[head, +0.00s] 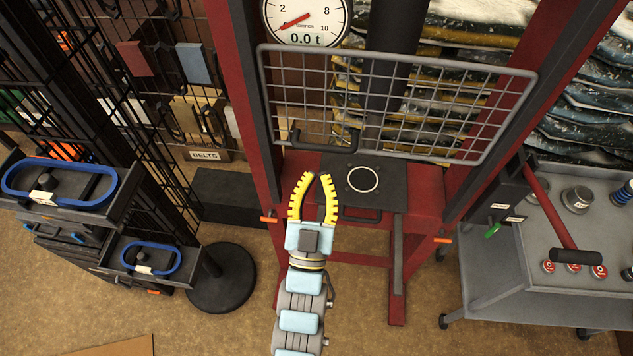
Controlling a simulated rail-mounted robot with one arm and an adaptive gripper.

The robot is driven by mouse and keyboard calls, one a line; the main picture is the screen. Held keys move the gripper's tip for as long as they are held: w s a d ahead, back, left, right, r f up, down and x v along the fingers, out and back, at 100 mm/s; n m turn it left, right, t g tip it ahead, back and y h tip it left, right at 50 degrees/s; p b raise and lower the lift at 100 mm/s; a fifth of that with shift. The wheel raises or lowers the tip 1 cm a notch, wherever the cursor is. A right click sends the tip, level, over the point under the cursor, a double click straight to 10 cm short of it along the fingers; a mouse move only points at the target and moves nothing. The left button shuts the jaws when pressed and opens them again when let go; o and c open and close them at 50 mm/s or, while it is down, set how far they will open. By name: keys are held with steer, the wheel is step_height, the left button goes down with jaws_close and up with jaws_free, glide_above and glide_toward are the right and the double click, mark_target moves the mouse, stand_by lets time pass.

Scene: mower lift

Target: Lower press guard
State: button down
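The press guard (430,105) is a grey wire-mesh panel in a tube frame, hanging across the red press frame (243,110) above the press bed. A dark handle (325,146) sits at its lower left edge. My gripper (316,178) has yellow ridged fingers, spread apart, pointing up the picture. The fingertips appear just below the handle in the picture, with nothing between them. Whether they touch the handle cannot be told. The dark press bed plate (388,183) with a white ring lies below the guard, to the right of my gripper.
A gauge (305,20) reading 0.0 t is at the top. A black rack with blue belts (60,185) and a round black base (222,280) stand left. Stacked bags (590,90) are behind.

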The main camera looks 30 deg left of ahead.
mark_target(322, 148)
steer(key=w+a, duration=0.1)
steer(key=w, duration=0.1)
steer(key=w+a+p, duration=0.1)
steer(key=w, duration=0.1)
steer(key=w+a, duration=0.1)
steer(key=w, duration=0.1)
steer(key=shift+w+a+r+p, duration=0.15)
steer(key=shift+w+r+p, duration=0.05)
steer(key=shift+w+p, duration=0.15)
steer(key=shift+f, duration=0.2)
step_height(322, 148, down, 22)
steer(key=b, duration=0.8)
steer(key=shift+r+b, duration=0.2)
steer(key=shift+b, duration=0.15)
